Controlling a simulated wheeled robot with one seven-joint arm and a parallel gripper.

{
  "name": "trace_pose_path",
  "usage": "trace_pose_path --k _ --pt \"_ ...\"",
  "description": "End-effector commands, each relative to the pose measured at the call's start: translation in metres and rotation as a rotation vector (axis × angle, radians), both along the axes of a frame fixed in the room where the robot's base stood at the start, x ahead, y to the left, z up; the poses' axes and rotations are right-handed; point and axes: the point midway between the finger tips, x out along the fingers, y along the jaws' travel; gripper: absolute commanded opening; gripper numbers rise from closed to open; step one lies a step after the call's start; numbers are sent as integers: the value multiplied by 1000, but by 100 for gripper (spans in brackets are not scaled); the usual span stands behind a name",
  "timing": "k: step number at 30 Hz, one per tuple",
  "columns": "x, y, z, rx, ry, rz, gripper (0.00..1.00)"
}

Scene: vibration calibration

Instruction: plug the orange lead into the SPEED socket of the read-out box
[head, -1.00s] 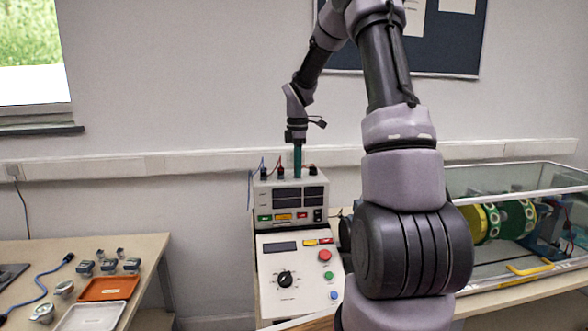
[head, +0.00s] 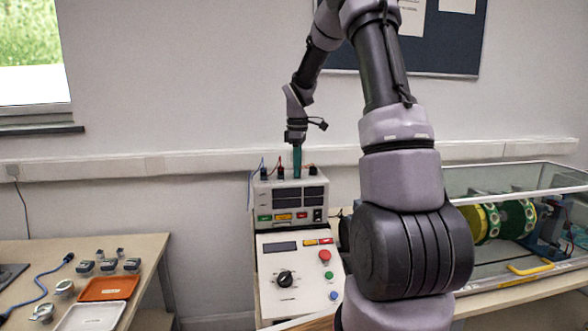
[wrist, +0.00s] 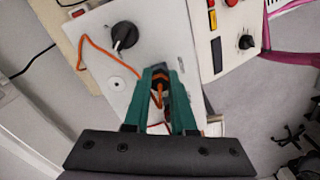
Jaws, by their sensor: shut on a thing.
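The read-out box (head: 289,218) is a pale box with dark displays, standing on the control desk. My gripper (head: 297,176) points straight down over its top. In the wrist view my green fingers (wrist: 160,78) are shut on the dark-and-orange plug of the orange lead (wrist: 97,46). The lead's cord curves away over a pale surface to the upper left. A small round socket (wrist: 117,83) shows on that surface, left of the fingers. The plug's lower end is hidden, so I cannot tell whether it sits in a socket. The SPEED label is not readable.
A plug with a blue lead (head: 264,172) and a dark-and-red plug (head: 280,172) stand on the box top, close left of my fingers. The control desk (head: 310,292) has a knob and buttons. A clear-covered rig (head: 500,250) is at right, a side table (head: 140,262) at left.

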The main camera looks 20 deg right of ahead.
Motion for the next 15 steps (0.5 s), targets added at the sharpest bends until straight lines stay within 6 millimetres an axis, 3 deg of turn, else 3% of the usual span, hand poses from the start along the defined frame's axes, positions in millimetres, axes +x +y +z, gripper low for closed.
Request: trace_pose_path --k 6,15 --pt "0 0 0 -1 1 -259 0" --pt "0 0 0 0 0 -302 0"
